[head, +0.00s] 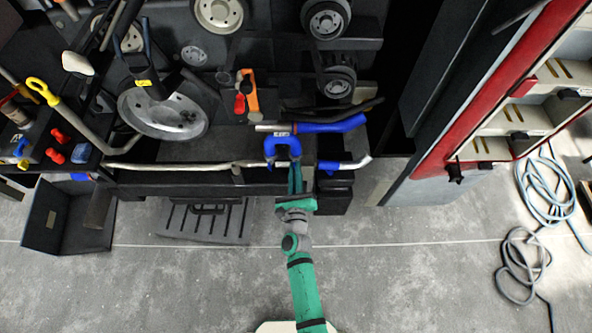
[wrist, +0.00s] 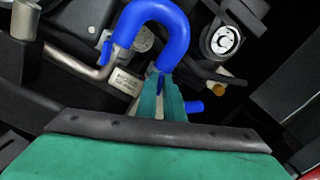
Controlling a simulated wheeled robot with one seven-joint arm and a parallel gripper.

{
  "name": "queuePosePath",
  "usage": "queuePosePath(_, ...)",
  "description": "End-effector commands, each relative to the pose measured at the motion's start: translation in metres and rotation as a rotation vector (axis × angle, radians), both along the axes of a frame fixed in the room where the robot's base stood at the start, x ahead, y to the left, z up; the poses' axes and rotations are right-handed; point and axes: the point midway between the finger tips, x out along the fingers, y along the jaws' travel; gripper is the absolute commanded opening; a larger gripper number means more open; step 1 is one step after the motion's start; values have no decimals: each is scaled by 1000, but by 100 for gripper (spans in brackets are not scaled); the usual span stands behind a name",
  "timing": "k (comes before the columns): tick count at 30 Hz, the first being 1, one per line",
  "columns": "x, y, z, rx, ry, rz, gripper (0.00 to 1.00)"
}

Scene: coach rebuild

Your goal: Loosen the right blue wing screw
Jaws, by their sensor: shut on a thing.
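A blue U-shaped hose (head: 283,144) stands at the middle of the engine bay, and it also shows in the wrist view (wrist: 158,14). The left blue wing screw (wrist: 106,48) sits beside the hose's left end. My gripper (wrist: 161,88) is at the hose's right end, with its teal fingers pointing into the bay. It is shut on a small blue piece, the right blue wing screw (wrist: 161,82), mostly hidden between the fingertips. In the head view my gripper (head: 296,172) reaches in from below, and the fingers cover this screw.
A blue pipe end (wrist: 194,106) lies close right of my fingers. A metal pipe and a small white label plate (wrist: 125,82) are close on the left. Pulleys (head: 337,82) and a longer blue hose (head: 330,125) lie farther in. The grey floor in front is mostly clear.

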Motion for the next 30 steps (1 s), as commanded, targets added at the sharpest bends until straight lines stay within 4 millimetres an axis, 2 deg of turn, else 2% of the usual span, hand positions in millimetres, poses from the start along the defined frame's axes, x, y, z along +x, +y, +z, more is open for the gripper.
queuePosePath(30, -1, 2, -3, -962, -2, -3, 0)
